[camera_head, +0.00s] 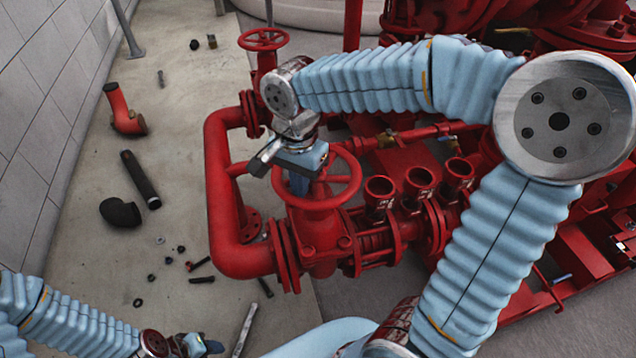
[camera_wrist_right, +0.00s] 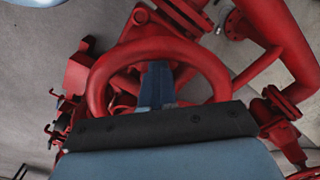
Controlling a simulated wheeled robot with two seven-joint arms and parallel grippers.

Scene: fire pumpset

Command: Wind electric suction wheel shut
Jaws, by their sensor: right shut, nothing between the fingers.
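A red handwheel (camera_head: 345,199) sits on top of a red valve in the middle of the head view. It also shows in the right wrist view (camera_wrist_right: 100,80) as a large red ring with spokes. I cannot tell from a label whether it is the electric suction wheel. My right gripper (camera_head: 299,186) is at the left part of this wheel, pointing down, its fingers shut and empty. In the right wrist view the fingertips (camera_wrist_right: 157,82) show against the ring's opening; exact contact is unclear. My left gripper (camera_head: 200,346) is at the bottom left edge, partly cut off.
A second red handwheel (camera_head: 263,39) stands behind. A thick red pipe (camera_head: 222,190) curves left of the valve, and three open red fittings (camera_head: 419,182) stand to its right. Loose black pipe (camera_head: 140,180), an elbow (camera_head: 120,212) and bolts lie on the floor.

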